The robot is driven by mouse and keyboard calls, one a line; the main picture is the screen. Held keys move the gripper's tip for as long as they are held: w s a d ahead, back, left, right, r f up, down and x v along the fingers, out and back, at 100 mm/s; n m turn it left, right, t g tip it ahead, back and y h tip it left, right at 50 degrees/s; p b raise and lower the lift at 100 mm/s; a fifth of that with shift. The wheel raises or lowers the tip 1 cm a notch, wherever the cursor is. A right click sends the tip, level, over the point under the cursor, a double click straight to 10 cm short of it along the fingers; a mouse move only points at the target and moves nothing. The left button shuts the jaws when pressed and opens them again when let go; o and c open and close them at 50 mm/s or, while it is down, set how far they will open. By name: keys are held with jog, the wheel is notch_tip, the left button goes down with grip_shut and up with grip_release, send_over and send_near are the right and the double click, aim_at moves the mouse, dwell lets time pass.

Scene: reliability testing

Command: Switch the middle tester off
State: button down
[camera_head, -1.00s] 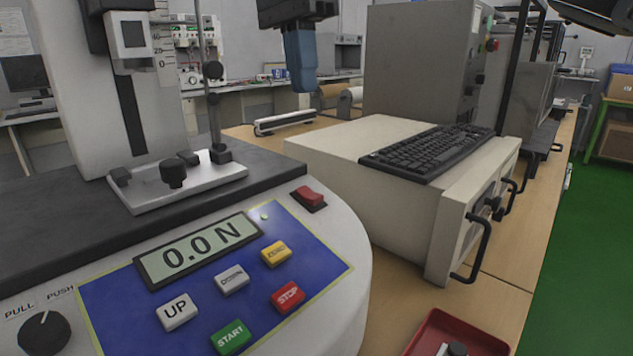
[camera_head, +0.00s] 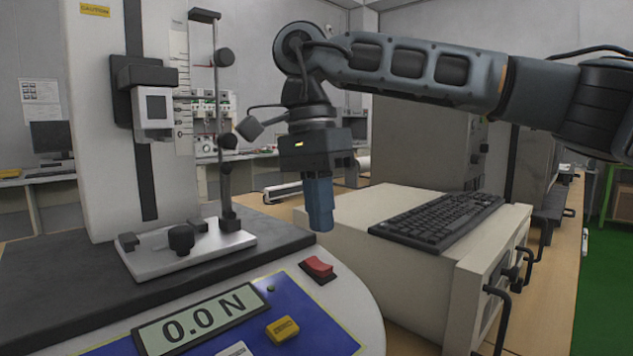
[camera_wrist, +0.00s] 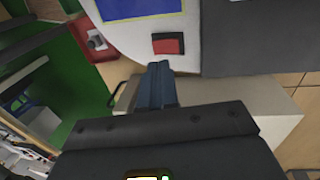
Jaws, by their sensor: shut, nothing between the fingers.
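A tester with a blue control panel (camera_head: 322,330) fills the lower left of the head view. Its display (camera_head: 205,318) reads 0.0 N. A red rocker switch (camera_head: 318,267) sits in a dark frame on the tester's rounded right end. It also shows in the wrist view (camera_wrist: 167,46). My gripper (camera_head: 321,226) points down with its blue fingers shut and empty. In the head view it appears just above the red switch. In the wrist view the fingertips (camera_wrist: 159,66) appear just short of the switch, apart from it.
A beige cabinet (camera_head: 405,265) with a black keyboard (camera_head: 437,220) on top stands to the right. The tester's upright column (camera_head: 110,130) and metal plate (camera_head: 187,250) are on the left. A red tray (camera_wrist: 88,37) shows in the wrist view.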

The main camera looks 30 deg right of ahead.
aim_at(326, 265)
jog(key=shift+s+f+b, duration=0.15)
jog(key=shift+f+b, duration=0.05)
jog(key=shift+f, duration=1)
jog(key=shift+s+f+b, duration=0.15)
jog(key=shift+f, duration=1)
jog(key=shift+d+f, duration=0.1)
